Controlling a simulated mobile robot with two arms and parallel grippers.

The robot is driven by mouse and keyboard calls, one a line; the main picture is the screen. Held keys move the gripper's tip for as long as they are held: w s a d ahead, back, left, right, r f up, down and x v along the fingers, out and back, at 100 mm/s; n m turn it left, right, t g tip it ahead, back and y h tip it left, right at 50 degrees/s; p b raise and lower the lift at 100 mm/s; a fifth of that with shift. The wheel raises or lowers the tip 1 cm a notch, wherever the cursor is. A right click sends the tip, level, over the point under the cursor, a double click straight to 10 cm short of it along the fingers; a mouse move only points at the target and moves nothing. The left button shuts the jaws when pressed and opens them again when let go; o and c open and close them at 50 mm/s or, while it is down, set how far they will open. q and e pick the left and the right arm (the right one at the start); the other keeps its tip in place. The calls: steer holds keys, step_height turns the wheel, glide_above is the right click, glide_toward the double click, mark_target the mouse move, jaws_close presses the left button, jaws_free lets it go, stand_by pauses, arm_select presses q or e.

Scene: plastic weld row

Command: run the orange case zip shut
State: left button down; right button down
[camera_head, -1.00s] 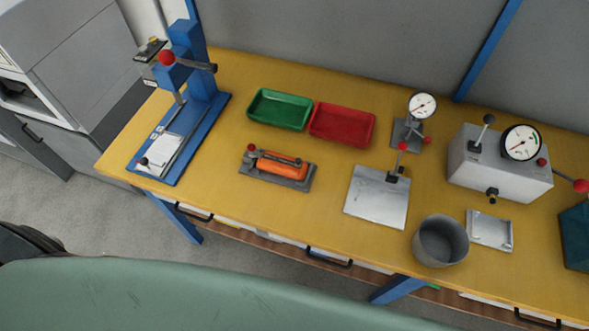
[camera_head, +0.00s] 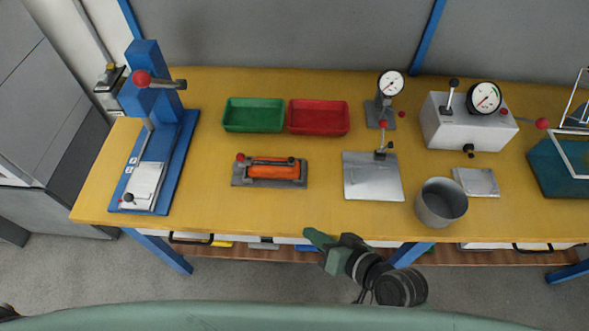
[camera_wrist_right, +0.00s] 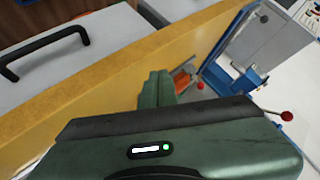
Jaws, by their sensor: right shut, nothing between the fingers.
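The orange case (camera_head: 273,170) lies on a grey holder (camera_head: 240,180) on the yellow bench, left of the middle, in the head view. A dark bar and a small red knob show along its back edge; the zip itself is too small to make out. My right gripper (camera_head: 308,236) is in front of the bench's front edge, to the right of the case and nearer to me, apart from it. Its green fingers are shut and empty. In the right wrist view the fingers (camera_wrist_right: 157,86) are together, with part of the orange case (camera_wrist_right: 184,76) beyond them. My left gripper is not in view.
A green tray (camera_head: 253,115) and a red tray (camera_head: 319,117) stand behind the case. A blue press (camera_head: 180,130) is at left. A metal plate (camera_head: 372,180), a grey bin (camera_head: 440,203) and a gauge box (camera_head: 465,130) stand to the right. Bench in front of the case is clear.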

steer(key=w+a+r+m+t+y, duration=0.1)
steer(key=w+a+r+m+t, duration=0.15)
steer(key=r+m+t, duration=0.3)
steer(key=w+d+m+h, duration=0.1)
steer(key=m, duration=0.2)
steer(key=d+m+t+h, duration=0.1)
steer(key=d+m+h, duration=0.1)
steer(key=w+d+f+m+t+h, duration=0.1)
steer(key=d+m, duration=0.1)
steer(key=m, duration=0.1)
steer(key=shift+w+f+m+h, duration=0.1)
steer(key=shift+w+m+h, duration=0.2)
steer(key=shift+m, duration=0.05)
steer(key=p, duration=0.1)
glide_toward(291, 161)
steer(key=w+d, duration=0.1)
steer(key=w, duration=0.1)
steer(key=w+d, duration=0.2)
steer(key=shift+w+d+f, duration=0.1)
steer(key=shift+w+d, duration=0.05)
steer(key=w+a, duration=0.2)
steer(key=shift+w+a+f, duration=0.1)
steer(key=shift+a+f, duration=0.3)
steer(key=shift+w+a, duration=0.2)
steer(key=shift+a, duration=0.3)
